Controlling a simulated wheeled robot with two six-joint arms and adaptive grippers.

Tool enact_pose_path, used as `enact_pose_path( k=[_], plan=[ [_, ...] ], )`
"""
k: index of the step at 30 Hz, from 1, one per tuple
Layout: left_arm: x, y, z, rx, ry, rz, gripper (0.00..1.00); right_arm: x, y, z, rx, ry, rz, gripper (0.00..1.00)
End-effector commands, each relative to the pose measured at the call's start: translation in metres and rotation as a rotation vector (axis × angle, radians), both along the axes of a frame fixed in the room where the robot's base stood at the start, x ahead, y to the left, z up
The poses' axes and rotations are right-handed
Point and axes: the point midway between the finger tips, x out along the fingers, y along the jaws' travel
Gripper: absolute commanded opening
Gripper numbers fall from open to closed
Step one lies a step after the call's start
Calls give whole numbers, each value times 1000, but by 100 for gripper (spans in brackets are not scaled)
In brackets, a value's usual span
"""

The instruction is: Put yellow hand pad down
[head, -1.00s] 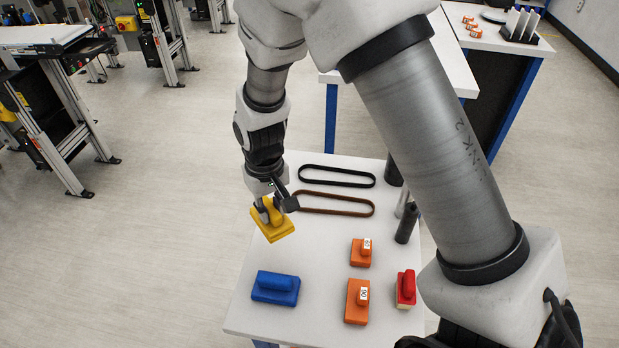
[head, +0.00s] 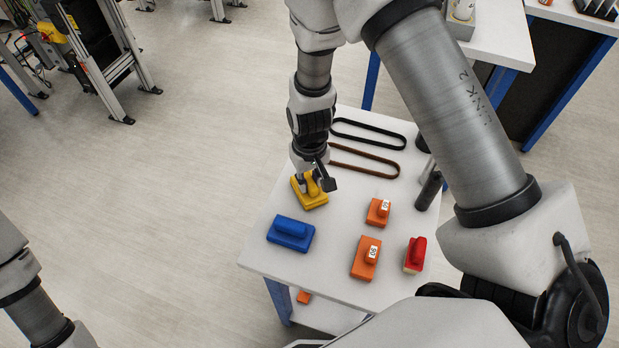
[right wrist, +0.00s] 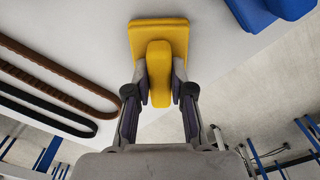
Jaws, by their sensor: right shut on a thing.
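The yellow hand pad (head: 309,191) is a flat block with a raised grip, at the left edge of the small white table (head: 330,262). My right gripper (head: 317,180) is shut on its grip from above. In the right wrist view the two fingers lie on either side of the pad's grip (right wrist: 159,72). The pad appears at or just above the table top; I cannot tell whether it touches. Of my left arm, only links show at the lower left; its gripper is out of view.
A blue hand pad (head: 291,233) lies in front of the yellow one. Two orange pads (head: 365,258) and a red pad (head: 415,255) lie to the right. A black belt (head: 368,134) and a brown belt (head: 362,160) lie behind. Dark cylinders (head: 428,191) stand at the right edge.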

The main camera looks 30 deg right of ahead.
Motion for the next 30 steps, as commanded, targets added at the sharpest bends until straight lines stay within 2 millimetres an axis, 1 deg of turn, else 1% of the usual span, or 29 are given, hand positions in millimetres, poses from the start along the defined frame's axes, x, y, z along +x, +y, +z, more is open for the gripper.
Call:
enact_pose_path(
  k=[2, 3, 4, 5, 13, 15, 17, 20, 27, 30],
  plan=[
    [0, 0, -2, 0, 0, 0, 89, 0, 0, -4, 0, 1, 0, 0],
    [0, 0, -2, 0, 0, 0, 89, 0, 0, -3, 0, 0, 0, 29],
    [0, 0, -2, 0, 0, 0, 89, 0, 0, -3, 0, 0, 0, 40],
    [0, 0, -2, 0, 0, 0, 89, 0, 0, -3, 0, 1, 0, 47],
    [0, 0, -1, 0, 0, 0, 89, 0, 0, -2, 0, 1, 0, 47],
    [0, 0, 2, 0, 0, 0, 89, 0, 0, 2, 0, 0, 0, 47],
    [0, 0, -1, 0, 0, 0, 89, 1, 0, 7, 0, -1, 1, 47],
    [0, 0, -5, 0, 0, 0, 89, 1, 0, 24, 0, -3, 0, 47],
    [0, 0, -15, 0, 0, 0, 89, 1, 0, 86, 0, -5, 1, 47],
    [0, 0, -17, 0, 0, 0, 89, 1, 0, 106, 0, -3, 0, 47]
  ],
)
